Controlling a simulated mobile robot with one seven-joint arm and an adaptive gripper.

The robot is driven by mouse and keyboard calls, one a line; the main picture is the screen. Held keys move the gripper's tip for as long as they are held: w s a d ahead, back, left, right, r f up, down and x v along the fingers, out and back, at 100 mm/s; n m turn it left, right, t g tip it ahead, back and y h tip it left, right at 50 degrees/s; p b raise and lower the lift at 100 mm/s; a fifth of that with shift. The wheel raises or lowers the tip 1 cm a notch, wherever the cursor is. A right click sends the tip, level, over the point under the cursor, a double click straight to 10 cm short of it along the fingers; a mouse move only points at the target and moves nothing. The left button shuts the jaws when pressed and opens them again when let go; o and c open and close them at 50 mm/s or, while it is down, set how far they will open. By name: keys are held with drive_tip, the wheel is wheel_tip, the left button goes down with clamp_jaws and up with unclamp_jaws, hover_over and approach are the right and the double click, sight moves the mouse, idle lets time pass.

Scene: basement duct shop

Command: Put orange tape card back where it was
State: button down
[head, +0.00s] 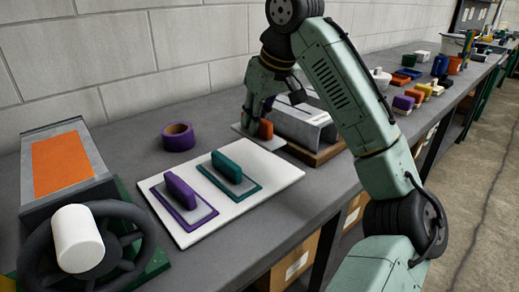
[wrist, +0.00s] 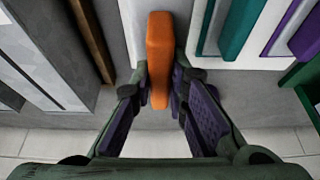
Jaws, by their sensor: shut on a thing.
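My gripper (wrist: 160,84) points down and is shut on the upright orange handle of the orange tape card (wrist: 160,45). In the head view the orange handle (head: 266,130) shows beside my fingers, over a pale grey flat piece at the far right corner of the white board (head: 275,172). I cannot tell whether the card is resting or just above the surface. On the board, a purple card (head: 181,190) and a teal card (head: 227,167) stand in matching outlined places. The same teal (wrist: 240,25) and purple (wrist: 305,38) handles lie right of the orange one in the wrist view.
A grey metal duct piece (head: 300,122) on a brown wooden base stands close right of my gripper. A purple tape roll (head: 178,136) sits behind the board. A black wheel with a white cylinder (head: 78,238) is at front left. Bare bench lies around the tape roll.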

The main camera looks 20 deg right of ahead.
sight(266, 121)
drive_tip(key=shift+f, duration=3)
drive_tip(key=shift+f, duration=0.15)
drive_tip(key=c, duration=1.6)
unclamp_jaws()
drive_tip(key=shift+o, duration=0.2)
drive_tip(key=v, duration=1.2)
drive_tip(key=shift+d, duration=0.1)
